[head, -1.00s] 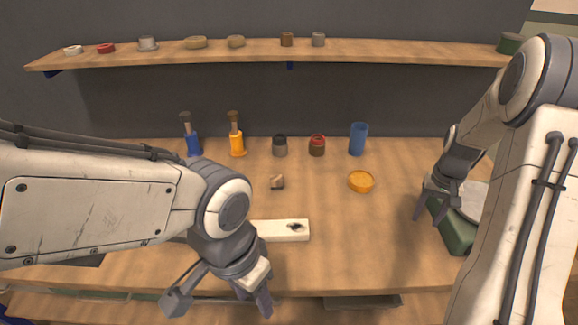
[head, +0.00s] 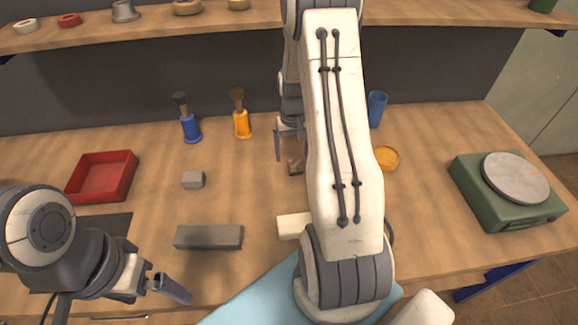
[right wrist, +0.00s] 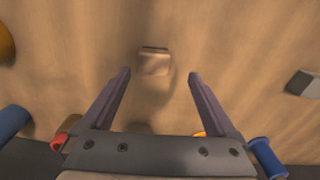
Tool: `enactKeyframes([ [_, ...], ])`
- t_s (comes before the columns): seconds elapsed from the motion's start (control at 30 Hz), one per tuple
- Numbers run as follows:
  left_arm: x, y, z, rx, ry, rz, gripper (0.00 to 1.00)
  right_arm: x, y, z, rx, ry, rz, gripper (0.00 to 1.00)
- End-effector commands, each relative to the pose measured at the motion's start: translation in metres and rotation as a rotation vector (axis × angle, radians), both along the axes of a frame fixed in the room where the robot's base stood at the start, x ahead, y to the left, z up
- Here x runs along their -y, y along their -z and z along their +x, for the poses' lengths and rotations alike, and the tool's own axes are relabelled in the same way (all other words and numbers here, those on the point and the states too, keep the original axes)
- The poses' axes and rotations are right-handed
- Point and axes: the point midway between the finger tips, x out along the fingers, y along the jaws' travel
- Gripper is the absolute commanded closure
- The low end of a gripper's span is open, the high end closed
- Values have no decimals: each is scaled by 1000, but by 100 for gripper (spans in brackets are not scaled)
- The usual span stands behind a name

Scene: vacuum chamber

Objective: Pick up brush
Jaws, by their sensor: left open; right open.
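Two upright brush-like items with brown tops stand at the back of the table, one blue (head: 190,127) and one orange (head: 241,121). I cannot tell which one the task means. My right gripper (head: 290,145) is open and empty, to the right of the orange one and apart from it. In the right wrist view, a small brown block (right wrist: 154,62) shows between its open fingers (right wrist: 158,78). There the blue item (right wrist: 268,156) shows at the lower right, and the orange one is mostly hidden behind the gripper. My left gripper (head: 125,292) is open at the lower left, near the table's front edge.
A red tray (head: 122,183), a grey block (head: 194,180) and a dark grey bar (head: 208,237) lie on the left. A blue cup (head: 377,109), a yellow dish (head: 387,158) and a green scale (head: 500,215) are right. A shelf (head: 150,20) runs above the back.

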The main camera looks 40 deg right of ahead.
Motion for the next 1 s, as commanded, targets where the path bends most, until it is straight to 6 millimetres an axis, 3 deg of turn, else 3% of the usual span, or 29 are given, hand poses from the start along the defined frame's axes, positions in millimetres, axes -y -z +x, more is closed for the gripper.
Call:
enactKeyframes([
  [0.17,0,-4,0,0,0,0,0,7,13,-6,-3,12,1,7],
  [0.43,0,-12,0,0,0,0,0,8,52,-8,-2,13,1,7],
  [0.73,0,-11,0,0,0,0,0,7,58,-6,1,10,0,7],
  [0.77,0,-11,0,0,0,0,0,7,58,-6,1,10,0,15],
  [0.97,0,-11,0,0,0,0,0,6,58,-6,1,9,0,92],
  [1.0,0,-11,0,0,0,0,0,6,58,-5,1,9,0,98],
])
